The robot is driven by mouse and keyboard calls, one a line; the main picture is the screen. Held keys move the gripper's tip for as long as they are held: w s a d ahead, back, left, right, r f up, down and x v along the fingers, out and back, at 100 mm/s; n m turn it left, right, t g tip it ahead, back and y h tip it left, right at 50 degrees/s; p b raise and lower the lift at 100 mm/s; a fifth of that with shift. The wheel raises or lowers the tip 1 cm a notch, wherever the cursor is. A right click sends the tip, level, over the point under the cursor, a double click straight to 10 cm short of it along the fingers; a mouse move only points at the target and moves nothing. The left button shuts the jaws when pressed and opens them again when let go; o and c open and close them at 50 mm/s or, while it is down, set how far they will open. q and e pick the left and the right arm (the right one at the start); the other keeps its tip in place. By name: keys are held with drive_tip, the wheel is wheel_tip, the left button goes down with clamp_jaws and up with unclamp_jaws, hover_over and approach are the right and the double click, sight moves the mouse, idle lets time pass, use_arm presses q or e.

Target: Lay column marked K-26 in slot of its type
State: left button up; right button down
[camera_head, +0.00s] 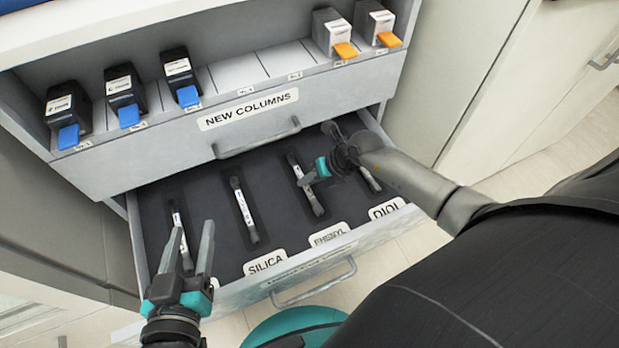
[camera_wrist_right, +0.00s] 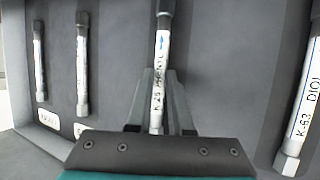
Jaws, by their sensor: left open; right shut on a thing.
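A white column (camera_wrist_right: 161,65) with dark end caps is between the fingers of my right gripper (camera_wrist_right: 158,95) in the right wrist view. Its print looks like K-26 PHENYL, though the number is slightly blurred. In the head view this column (camera_head: 304,184) lines up with the recess behind the PHENYL label (camera_head: 329,234). Whether it rests on the foam or hangs just above is unclear. My right gripper (camera_head: 312,176) is shut on its middle. My left gripper (camera_head: 191,240) is open and empty over the drawer's front left, partly hiding another column (camera_head: 177,222).
The open drawer also holds a column (camera_head: 243,210) behind the SILICA label (camera_head: 265,263) and a K-63 DIOL column (camera_wrist_right: 301,105) behind the DIOL label (camera_head: 386,208). Above, the NEW COLUMNS shelf (camera_head: 248,108) holds boxes with blue tabs left and orange tabs right.

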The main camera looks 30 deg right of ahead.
drive_tip(key=shift+f, duration=0.3)
drive_tip(key=c, duration=0.7)
unclamp_jaws()
drive_tip(key=shift+c, duration=0.2)
drive_tip(key=shift+s+d, duration=0.1)
drive_tip(key=shift+d, duration=0.05)
